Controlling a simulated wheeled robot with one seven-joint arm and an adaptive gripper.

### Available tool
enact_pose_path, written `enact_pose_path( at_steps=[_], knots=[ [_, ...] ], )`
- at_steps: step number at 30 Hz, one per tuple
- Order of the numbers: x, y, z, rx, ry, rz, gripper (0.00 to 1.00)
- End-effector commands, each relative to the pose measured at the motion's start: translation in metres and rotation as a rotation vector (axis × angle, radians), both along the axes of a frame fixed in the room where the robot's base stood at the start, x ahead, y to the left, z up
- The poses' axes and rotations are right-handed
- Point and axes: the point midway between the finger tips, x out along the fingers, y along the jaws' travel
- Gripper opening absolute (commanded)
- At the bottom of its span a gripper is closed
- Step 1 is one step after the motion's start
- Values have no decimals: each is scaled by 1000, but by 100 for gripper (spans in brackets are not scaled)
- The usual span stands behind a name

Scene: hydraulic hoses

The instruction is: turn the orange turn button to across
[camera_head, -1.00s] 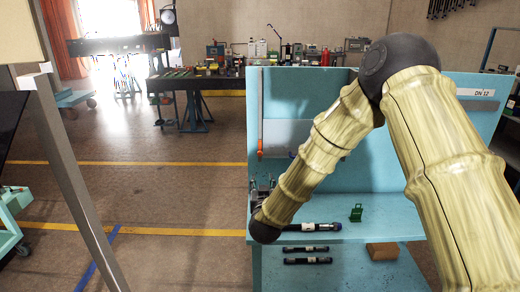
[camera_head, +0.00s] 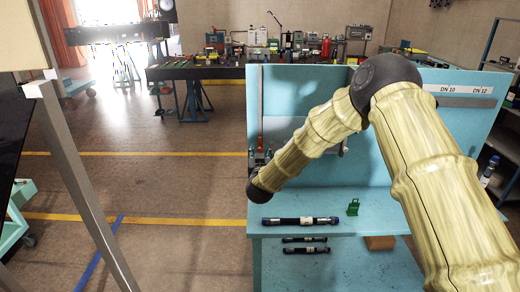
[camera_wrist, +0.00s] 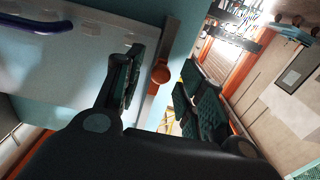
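The orange turn button (camera_wrist: 160,74) shows in the wrist view as a small round orange piece beside a grey upright strip. My gripper (camera_wrist: 162,62) is open, with one dark finger left of the button and the other to its right. The button appears between the fingers; I cannot tell whether either touches it. In the head view, my gripper (camera_head: 258,160) is at the left edge of the blue bench, in front of the lower end of the upright strip (camera_head: 260,105). The button is not clearly visible there, and its turn angle is unclear.
A dark hose (camera_head: 300,221) lies on the blue shelf (camera_head: 375,222) below my gripper, beside a green stand (camera_head: 352,207). More hoses (camera_head: 304,245) lie lower down. The back panel (camera_head: 310,85) rises close behind my gripper. Open floor (camera_head: 170,185) lies left of the bench.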

Motion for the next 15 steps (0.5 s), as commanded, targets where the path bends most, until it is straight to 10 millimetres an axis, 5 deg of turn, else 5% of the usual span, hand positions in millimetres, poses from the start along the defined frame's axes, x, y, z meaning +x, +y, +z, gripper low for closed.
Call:
enact_pose_path(
  at_steps=[12,15],
  knots=[
    [7,0,0,0,-1,0,39],
    [7,0,0,0,-1,0,21]
  ],
)
